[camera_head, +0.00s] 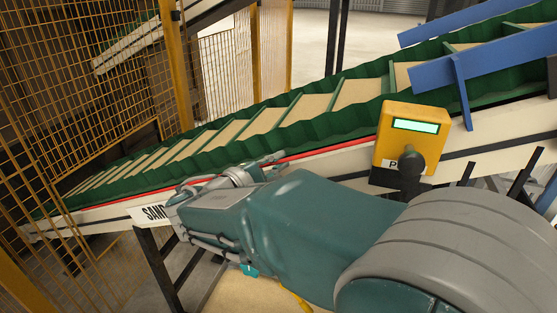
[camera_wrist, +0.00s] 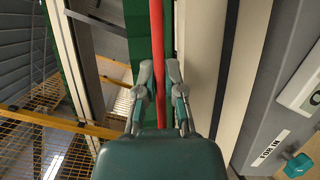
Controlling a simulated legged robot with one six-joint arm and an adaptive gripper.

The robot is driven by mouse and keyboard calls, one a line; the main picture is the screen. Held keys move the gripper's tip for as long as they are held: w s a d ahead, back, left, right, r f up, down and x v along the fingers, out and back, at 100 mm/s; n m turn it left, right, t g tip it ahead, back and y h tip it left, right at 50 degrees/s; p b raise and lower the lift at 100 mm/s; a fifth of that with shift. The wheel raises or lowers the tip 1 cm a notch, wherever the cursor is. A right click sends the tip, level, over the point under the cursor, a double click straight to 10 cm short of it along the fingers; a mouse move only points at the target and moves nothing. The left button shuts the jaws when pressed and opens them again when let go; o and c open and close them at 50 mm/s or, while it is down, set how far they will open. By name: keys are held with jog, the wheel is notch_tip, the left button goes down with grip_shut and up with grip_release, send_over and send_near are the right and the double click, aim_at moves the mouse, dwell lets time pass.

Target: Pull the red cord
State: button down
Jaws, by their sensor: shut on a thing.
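The red cord (camera_head: 322,151) runs along the near side of the inclined conveyor in the head view. In the wrist view the red cord (camera_wrist: 157,40) passes straight between my two fingers. My gripper (camera_wrist: 160,78) is shut on it, with one finger on each side. In the head view my gripper (camera_head: 268,161) is at the cord's middle stretch, and my arm hides part of the cord there.
The conveyor (camera_head: 255,127) has green wavy side walls and cleats. A yellow box (camera_head: 427,121) with a lit green panel sits right of my gripper. Yellow mesh fencing (camera_head: 75,75) stands left. A grey panel (camera_wrist: 268,110) is at the right in the wrist view.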

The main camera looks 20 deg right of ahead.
jog(key=shift+s+a, duration=0.55)
jog(key=shift+s, duration=0.25)
jog(key=c, duration=0.7)
grip_release()
jog(key=v, duration=1.2)
jog(key=shift+a+f, duration=0.1)
